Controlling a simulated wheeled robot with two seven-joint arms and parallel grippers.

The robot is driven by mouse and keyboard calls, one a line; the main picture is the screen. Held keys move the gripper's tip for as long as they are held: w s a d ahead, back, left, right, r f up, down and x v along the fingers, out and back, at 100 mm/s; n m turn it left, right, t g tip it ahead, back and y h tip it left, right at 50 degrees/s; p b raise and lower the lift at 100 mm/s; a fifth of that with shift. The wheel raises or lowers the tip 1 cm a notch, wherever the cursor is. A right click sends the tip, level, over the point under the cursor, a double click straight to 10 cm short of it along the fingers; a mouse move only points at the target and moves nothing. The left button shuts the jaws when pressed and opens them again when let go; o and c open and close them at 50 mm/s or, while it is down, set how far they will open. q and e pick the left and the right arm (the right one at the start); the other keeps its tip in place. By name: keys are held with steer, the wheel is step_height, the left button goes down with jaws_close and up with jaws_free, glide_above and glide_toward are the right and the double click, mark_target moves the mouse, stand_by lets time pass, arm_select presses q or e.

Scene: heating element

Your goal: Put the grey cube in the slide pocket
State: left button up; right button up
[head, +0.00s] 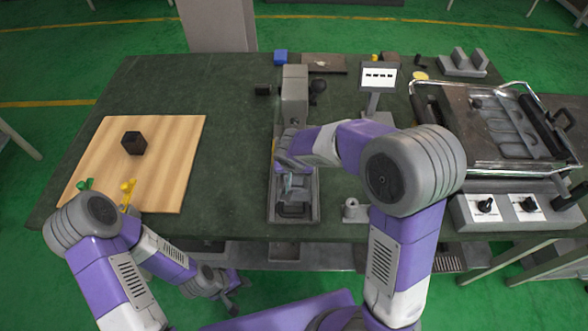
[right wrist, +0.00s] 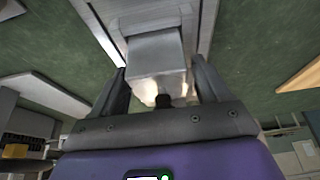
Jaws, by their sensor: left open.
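In the head view my right gripper (head: 288,168) points down over the grey slide tray (head: 313,200), and the cube is mostly hidden there. The tray's walls run past the cube in the right wrist view (right wrist: 205,25). I cannot tell whether the cube touches the pocket floor. My left gripper (head: 232,290) is open and empty, low in front of the table edge, away from the slide.
A grey upright (head: 293,95) stands behind the slide. A display (head: 378,77) and a metal-framed machine (head: 500,125) stand on the right. The green table between board and slide is clear.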

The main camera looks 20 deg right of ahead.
steer(key=shift+o, duration=0.7)
steer(key=shift+r, duration=0.15)
steer(key=p+v, duration=0.3)
steer(key=v, duration=0.9)
